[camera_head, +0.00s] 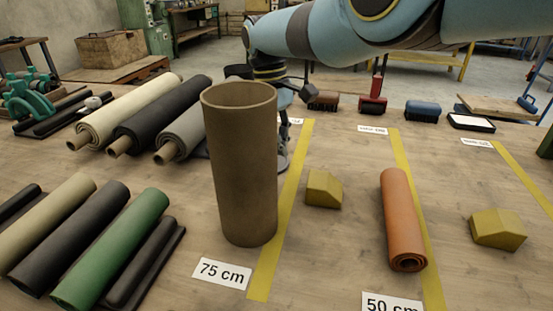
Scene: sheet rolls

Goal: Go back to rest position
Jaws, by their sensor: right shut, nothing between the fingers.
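My right arm crosses the top of the view from the right. My right gripper (284,97) is behind the tall brown cardboard tube (241,170), which hides much of it; it is shut and empty. The tube stands upright, open at the top, near the "75 cm" label (222,273). An orange-brown roll (401,215) lies beside the yellow strip by the "50 cm" label (391,303). My left gripper is not in view.
Cream, black and grey rolls (162,125) lie at the back left; green, black and beige rolls (112,250) lie at the front left. Yellow wedge blocks (323,189) sit on the table. Brushes (373,105) stand along the back.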

